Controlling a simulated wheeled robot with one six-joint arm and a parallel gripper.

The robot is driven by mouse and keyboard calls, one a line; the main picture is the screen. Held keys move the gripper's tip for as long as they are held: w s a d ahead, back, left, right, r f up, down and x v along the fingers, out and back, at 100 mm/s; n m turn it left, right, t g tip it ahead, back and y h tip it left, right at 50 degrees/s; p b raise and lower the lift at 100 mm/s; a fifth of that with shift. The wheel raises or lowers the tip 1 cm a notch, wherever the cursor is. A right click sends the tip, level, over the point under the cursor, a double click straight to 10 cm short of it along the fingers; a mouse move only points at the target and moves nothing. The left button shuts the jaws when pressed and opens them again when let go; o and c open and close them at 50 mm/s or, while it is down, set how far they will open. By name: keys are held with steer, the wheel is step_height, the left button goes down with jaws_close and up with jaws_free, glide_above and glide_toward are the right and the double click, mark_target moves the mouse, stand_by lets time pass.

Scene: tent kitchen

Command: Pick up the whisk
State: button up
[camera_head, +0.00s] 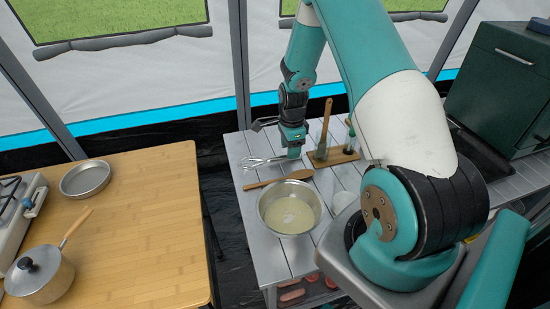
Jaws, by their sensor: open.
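The whisk (257,162) lies on the grey slatted table (239,146), its wire loops pointing left. The handle end runs right, toward and partly behind my gripper (294,154). My gripper points down from above, right at the handle end of the whisk. It is open, with no object visibly lifted in it. The fingertips are small and partly hidden, so I cannot tell whether they touch or surround the handle.
A metal bowl (267,215) with pale batter stands in front of the whisk, a wooden spoon (290,178) between them. A wooden table (140,240) with pots stands at left.

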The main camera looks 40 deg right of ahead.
step_height(320, 180, down, 3)
steer(key=shift+f, duration=0.15)
steer(key=shift+c, duration=0.4)
jaws_close()
